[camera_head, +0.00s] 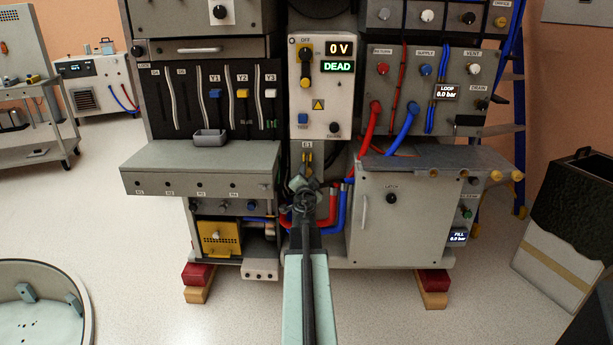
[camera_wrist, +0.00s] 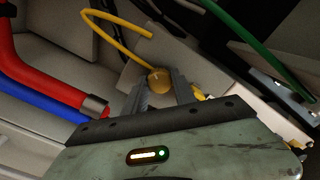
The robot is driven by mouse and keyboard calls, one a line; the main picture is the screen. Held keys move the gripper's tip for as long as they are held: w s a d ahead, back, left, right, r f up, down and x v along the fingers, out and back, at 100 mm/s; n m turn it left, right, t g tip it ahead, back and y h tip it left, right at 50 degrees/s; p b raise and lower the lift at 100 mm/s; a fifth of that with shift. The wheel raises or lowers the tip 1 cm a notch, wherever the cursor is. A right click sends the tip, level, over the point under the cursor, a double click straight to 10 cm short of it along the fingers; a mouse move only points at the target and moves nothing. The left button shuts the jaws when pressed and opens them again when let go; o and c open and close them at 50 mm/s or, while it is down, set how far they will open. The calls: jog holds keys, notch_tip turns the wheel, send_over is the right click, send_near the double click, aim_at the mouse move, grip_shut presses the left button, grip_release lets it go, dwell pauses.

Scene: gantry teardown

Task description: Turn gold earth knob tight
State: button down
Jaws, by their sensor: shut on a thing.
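The gold earth knob (camera_wrist: 159,80) shows in the wrist view as a small round gold piece between the two fingertips of my gripper (camera_wrist: 160,84). My gripper is shut on it. A yellow cable (camera_wrist: 116,30) loops behind the knob toward the upper left. In the head view my gripper (camera_head: 306,186) is low in the centre bay, just under the E1 label. There the knob is hidden behind the gripper and arm. Whether the knob is fully tight cannot be told.
Red hose (camera_wrist: 45,82) and blue hose (camera_wrist: 40,100) run close to the gripper's left in the wrist view. A green cable (camera_wrist: 250,38) passes at upper right. The panel display (camera_head: 339,66) reads 0 V and DEAD. A grey shelf (camera_head: 200,165) juts out at left.

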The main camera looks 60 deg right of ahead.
jog(key=shift+w+a+m, duration=0.1)
jog(key=shift+w+m, duration=0.05)
jog(key=shift+m, duration=3.85)
jog(key=c, duration=1)
grip_release()
